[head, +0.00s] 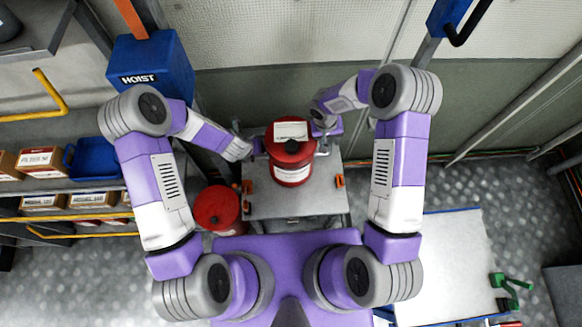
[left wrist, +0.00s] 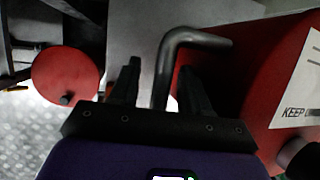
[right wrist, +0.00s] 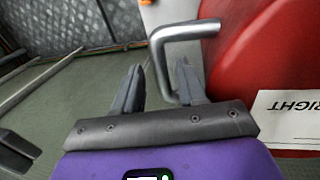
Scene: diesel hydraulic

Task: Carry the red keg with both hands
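The red keg (head: 291,172) stands upright on a small grey table (head: 285,207), with white labels on its top and side. A bent metal handle sticks out on each side. In the left wrist view, my left gripper (left wrist: 160,85) is open, and the left handle (left wrist: 163,68) shows between its spread fingers with gaps on both sides. In the right wrist view, my right gripper (right wrist: 156,88) is open, and the right handle (right wrist: 160,58) shows between its fingers, closer to the keg-side finger. Contact cannot be told. Both fingertips are small in the head view.
Another red drum (head: 217,207) stands on the floor left of the table. Orange brackets (head: 340,181) sit at the table's sides. A blue hoist box (head: 150,70) and shelves with cartons (head: 42,160) are at left. A white-topped bench (head: 450,260) is at right.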

